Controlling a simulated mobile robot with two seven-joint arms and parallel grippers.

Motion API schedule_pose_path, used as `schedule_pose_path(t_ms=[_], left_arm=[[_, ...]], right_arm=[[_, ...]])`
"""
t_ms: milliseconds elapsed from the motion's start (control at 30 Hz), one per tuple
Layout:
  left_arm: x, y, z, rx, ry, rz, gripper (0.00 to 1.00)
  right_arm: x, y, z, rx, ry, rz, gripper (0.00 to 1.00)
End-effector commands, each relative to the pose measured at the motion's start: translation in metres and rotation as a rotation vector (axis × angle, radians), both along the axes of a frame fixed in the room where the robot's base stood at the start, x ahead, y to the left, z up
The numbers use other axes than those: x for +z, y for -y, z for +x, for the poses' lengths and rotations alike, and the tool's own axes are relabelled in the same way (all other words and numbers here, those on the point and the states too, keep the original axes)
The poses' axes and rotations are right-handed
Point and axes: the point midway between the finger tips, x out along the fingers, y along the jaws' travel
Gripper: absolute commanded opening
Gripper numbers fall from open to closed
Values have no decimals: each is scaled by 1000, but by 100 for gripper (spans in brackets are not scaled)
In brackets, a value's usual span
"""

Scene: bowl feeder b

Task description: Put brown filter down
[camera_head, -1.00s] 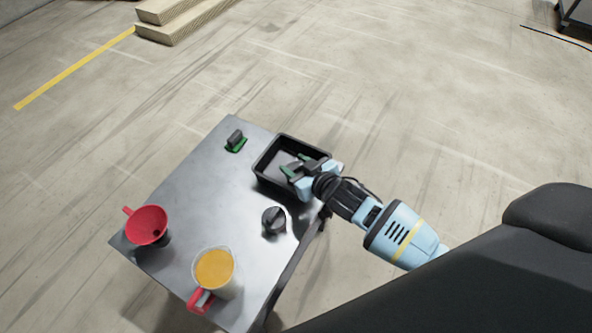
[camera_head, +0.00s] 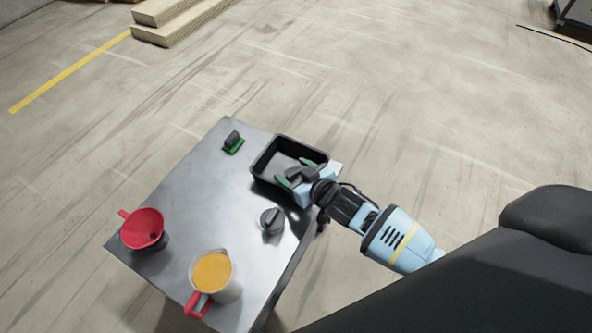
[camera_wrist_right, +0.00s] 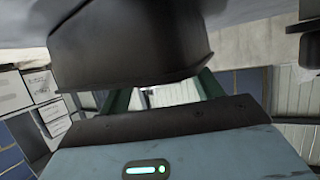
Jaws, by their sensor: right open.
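No clearly brown filter can be picked out. My right gripper (camera_head: 293,172) is open at the near right side of a black tray (camera_head: 263,181), with its green fingers spread over the tray. A dark shape shows between the fingers; I cannot tell if it is a held part or the gripper's own plate. In the right wrist view, the two green fingers (camera_wrist_right: 164,94) stand apart below a large dark object (camera_wrist_right: 130,50) that I cannot name for sure. My left gripper is not in view.
On the grey table (camera_head: 205,185) are a black-and-green brush-like piece (camera_head: 233,142), a dark round piece with a raised grip (camera_head: 271,222), a red funnel (camera_head: 143,228) and a jug of orange liquid (camera_head: 213,274). The table's middle is clear.

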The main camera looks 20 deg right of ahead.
Motion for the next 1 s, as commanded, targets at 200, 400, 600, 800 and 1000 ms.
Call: schedule_pose_path(t_ms=[200, 400, 600, 800, 1000], left_arm=[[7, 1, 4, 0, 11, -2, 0], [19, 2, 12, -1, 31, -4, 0], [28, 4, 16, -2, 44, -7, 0], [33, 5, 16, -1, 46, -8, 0], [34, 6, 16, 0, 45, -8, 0]], right_arm=[[8, 3, -10, 0, -1, 0, 65], [23, 11, -42, 0, 0, 0, 65], [36, 21, -74, 0, 0, 0, 65], [46, 27, -97, 0, 0, 1, 65], [49, 30, -107, 0, 0, -1, 65]])
